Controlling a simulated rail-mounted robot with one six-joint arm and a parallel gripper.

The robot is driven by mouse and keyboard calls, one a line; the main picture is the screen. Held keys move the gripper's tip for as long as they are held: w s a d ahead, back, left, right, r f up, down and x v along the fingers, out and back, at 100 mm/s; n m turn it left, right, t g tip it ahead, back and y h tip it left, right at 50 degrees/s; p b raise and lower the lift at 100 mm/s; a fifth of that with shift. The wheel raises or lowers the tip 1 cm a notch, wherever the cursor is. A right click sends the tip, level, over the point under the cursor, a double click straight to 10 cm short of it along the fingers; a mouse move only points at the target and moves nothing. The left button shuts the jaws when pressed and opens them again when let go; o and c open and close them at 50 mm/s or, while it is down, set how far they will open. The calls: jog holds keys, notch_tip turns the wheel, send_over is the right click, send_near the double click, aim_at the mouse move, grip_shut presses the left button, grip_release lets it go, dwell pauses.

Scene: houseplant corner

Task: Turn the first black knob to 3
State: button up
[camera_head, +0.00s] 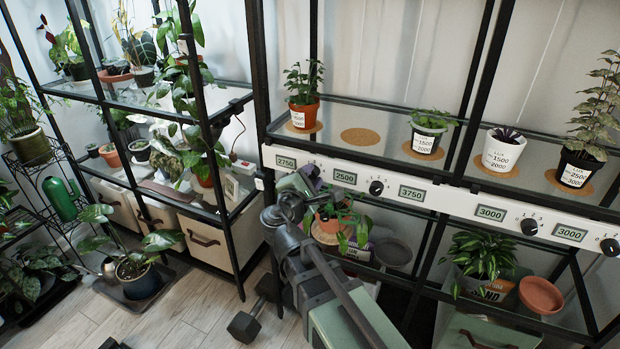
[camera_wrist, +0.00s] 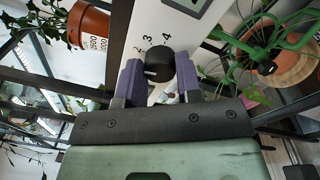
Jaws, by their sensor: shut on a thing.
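In the wrist view the first black knob (camera_wrist: 160,64) sits between the two purple fingers of my gripper (camera_wrist: 161,84), which is shut on it. The figures 2, 3 and 4 show on the white panel (camera_wrist: 133,27) around the knob. A white mark on the knob's face lies toward its left side, on the side away from the 4. In the head view my gripper (camera_head: 309,180) is at the white rail (camera_head: 328,169), between the 2750 display (camera_head: 286,161) and the 2500 display (camera_head: 345,177). It hides the first knob there.
More black knobs, a second (camera_head: 376,187), a third (camera_head: 529,226) and one at the right edge (camera_head: 609,245), stick out of the rail. A potted plant in terracotta (camera_head: 304,115) stands on the shelf above. A leafy plant (camera_head: 345,222) stands below, close to my gripper.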

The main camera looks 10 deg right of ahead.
jog(key=m, duration=0.5)
jog(key=shift+m, duration=0.4)
jog(key=shift+f+m+h+b, duration=0.1)
jog(key=shift+m+h+b, duration=0.2)
jog(key=shift+m, duration=2)
jog(key=o, duration=0.9)
jog(key=shift+o, duration=0.2)
jog(key=v, duration=1)
jog(key=shift+s+a+b, duration=0.3)
